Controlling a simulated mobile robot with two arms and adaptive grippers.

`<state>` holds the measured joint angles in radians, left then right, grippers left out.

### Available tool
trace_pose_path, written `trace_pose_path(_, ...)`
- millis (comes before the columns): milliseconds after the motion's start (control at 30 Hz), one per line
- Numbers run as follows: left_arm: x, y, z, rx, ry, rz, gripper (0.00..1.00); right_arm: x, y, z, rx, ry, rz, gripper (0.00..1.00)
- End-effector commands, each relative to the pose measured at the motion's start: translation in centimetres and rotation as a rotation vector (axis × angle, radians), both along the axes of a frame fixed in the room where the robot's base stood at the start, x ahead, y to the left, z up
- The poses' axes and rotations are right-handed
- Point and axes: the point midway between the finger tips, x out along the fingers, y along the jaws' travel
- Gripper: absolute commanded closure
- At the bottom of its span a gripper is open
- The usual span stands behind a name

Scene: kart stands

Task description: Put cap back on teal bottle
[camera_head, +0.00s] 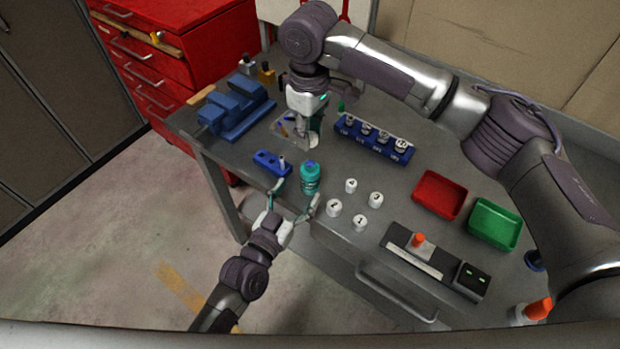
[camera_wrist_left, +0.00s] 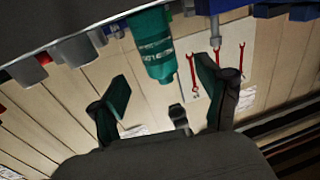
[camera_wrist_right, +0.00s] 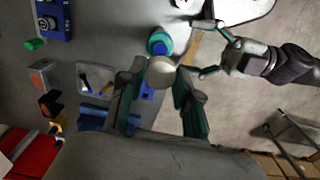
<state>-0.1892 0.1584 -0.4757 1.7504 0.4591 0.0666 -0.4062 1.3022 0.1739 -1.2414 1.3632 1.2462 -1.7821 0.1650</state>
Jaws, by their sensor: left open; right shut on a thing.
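The teal bottle (camera_head: 310,179) stands upright near the front edge of the table, with a blue top and no white cap on it. My left gripper (camera_head: 297,200) is open at the table edge, its fingers spread towards the bottle. In the left wrist view the bottle (camera_wrist_left: 153,48) is beyond the open fingers, apart from them. My right gripper (camera_head: 312,134) is shut on a round white cap (camera_wrist_right: 161,72), held behind the bottle in the head view. In the right wrist view the bottle (camera_wrist_right: 159,41) is just beyond the cap.
Several white numbered weights (camera_head: 351,186) stand right of the bottle. A blue holder (camera_head: 271,163) is left of it, a blue rack (camera_head: 374,138) behind right. A red tray (camera_head: 440,195) and green tray (camera_head: 495,224) lie further right. A clear tray (camera_wrist_right: 97,79) is near my right gripper.

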Motion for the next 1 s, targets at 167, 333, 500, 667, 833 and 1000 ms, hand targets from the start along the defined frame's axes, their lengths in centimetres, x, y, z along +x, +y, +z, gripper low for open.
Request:
trace_pose_path(167,3.1,-1.6,0.1,-0.001,-0.002,0.000,0.24,0.0,0.0,0.0,0.000,0.000,0.000,0.78)
trace_pose_path(333,4.9,-2.5,0.0,0.000,-0.001,0.000,0.24,0.0,0.0,0.0,0.000,0.000,0.000,0.78)
trace_pose_path(500,5.6,-2.9,0.0,0.001,0.000,-0.001,0.24,0.0,0.0,0.0,0.000,0.000,0.000,0.78)
trace_pose_path(667,5.7,-2.9,0.0,0.001,0.000,-0.001,0.24,0.0,0.0,0.0,0.000,0.000,0.000,0.78)
trace_pose_path(833,5.7,-2.9,0.0,0.001,0.000,0.000,0.30,0.0,0.0,0.0,0.000,0.000,0.000,0.78)
trace_pose_path(1000,5.7,-2.9,0.0,0.001,0.000,0.000,0.59,0.0,0.0,0.0,0.000,0.000,0.000,0.78)
